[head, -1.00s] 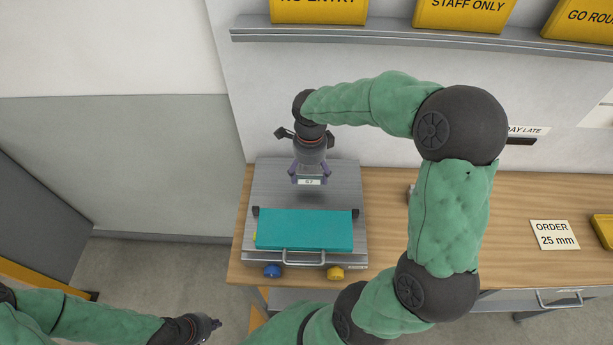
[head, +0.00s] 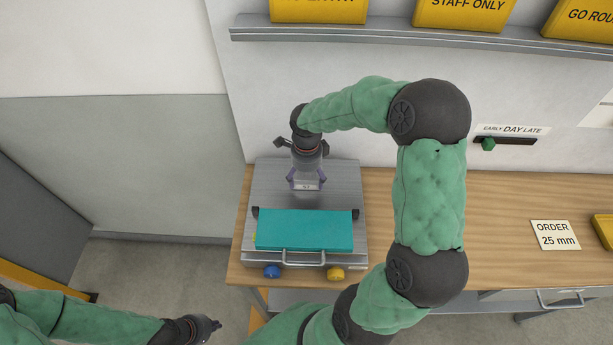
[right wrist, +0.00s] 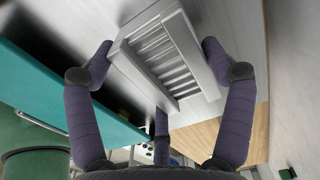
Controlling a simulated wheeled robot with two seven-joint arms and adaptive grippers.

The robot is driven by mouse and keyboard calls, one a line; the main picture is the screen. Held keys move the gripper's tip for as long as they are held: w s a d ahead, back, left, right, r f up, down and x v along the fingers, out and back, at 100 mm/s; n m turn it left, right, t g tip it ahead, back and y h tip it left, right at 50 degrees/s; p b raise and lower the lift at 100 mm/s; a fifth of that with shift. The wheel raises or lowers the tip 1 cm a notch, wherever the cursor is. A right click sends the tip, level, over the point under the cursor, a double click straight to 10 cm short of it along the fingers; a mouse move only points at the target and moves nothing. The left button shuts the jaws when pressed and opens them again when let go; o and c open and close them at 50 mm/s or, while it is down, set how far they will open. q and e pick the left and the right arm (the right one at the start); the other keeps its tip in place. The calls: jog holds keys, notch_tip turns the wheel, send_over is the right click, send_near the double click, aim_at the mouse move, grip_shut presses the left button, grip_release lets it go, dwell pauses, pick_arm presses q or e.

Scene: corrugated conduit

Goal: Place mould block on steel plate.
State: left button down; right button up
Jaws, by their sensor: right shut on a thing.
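The mould block (right wrist: 168,55) is a grey metal block with a ribbed cavity, seen large in the right wrist view between my right fingers. Whether the mould block touches the plate cannot be told. My left gripper (head: 212,324) is low at the bottom left, away from the table; its fingers are too small to read.
A teal slab (head: 305,230) with a metal handle (head: 304,257) covers the plate's front half. Blue (head: 272,271) and yellow (head: 336,273) knobs sit at the front. An order card (head: 555,235) lies on the wooden table (head: 500,210). The table's middle is clear.

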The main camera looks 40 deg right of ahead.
jog(key=o, duration=1.6)
jog(key=shift+f, duration=0.1)
notch_tip(320, 180, up, 12)
jog(key=shift+r+p, duration=0.15)
jog(key=shift+p, duration=0.5)
